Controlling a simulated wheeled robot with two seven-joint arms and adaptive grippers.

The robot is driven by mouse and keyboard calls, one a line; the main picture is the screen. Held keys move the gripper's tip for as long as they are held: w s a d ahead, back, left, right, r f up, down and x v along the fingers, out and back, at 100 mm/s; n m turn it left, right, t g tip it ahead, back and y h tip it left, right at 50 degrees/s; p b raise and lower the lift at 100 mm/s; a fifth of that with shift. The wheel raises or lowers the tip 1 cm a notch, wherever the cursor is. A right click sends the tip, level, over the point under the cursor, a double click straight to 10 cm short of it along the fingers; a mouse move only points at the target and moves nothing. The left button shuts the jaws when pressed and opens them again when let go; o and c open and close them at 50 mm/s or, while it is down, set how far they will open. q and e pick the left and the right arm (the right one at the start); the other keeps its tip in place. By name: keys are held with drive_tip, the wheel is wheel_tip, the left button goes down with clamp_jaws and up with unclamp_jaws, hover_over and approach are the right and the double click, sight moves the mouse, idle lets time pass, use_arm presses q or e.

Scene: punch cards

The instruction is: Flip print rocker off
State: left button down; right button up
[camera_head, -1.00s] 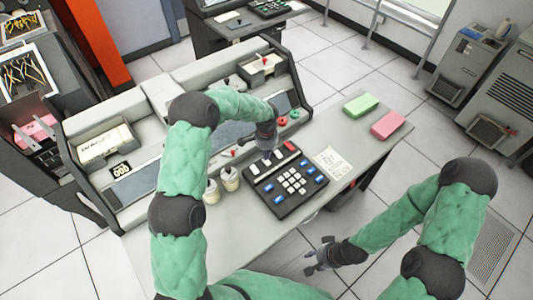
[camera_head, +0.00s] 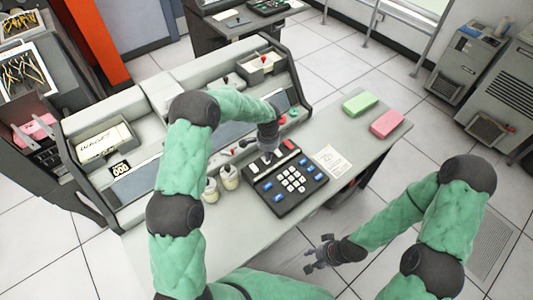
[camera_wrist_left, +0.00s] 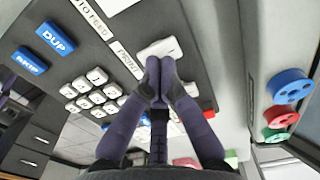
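The print rocker (camera_wrist_left: 160,48) is a white switch beside a "PRINT" label (camera_wrist_left: 126,60) on the dark keyboard panel (camera_head: 287,204). My left gripper (camera_wrist_left: 158,72) is shut and empty, its two fingertips together at the rocker's near edge and seeming to touch it. The fingertips hide part of the rocker, so its tilt is hard to tell. In the head view my left gripper (camera_head: 268,153) points down at the keyboard's upper part. My right gripper (camera_head: 320,254) is open and empty, low in front of the desk and away from the keyboard.
Another white rocker (camera_head: 253,169), by the "AUTO FEED" label, is beside it. White keys (camera_head: 291,182) and blue keys, including DUP (camera_wrist_left: 57,37), are close by. Red and green knobs (camera_head: 288,116) stand behind.

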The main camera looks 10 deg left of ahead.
use_arm(q)
drive_tip(key=shift+w+r, duration=0.1)
drive_tip(key=shift+r+p, duration=0.4)
drive_tip(key=shift+r, duration=0.2)
wheel_tip(320, 180, up, 3)
drive_tip(key=shift+f+p, duration=0.1)
drive_tip(key=shift+p, duration=0.85)
wheel_tip(320, 180, up, 10)
drive_tip(key=p, duration=0.1)
drive_tip(key=shift+p, duration=0.4)
use_arm(e)
wheel_tip(320, 180, up, 4)
drive_tip(key=shift+w+a+r, duration=0.1)
drive_tip(key=shift+a+r, duration=0.05)
drive_tip(key=shift+r, duration=0.1)
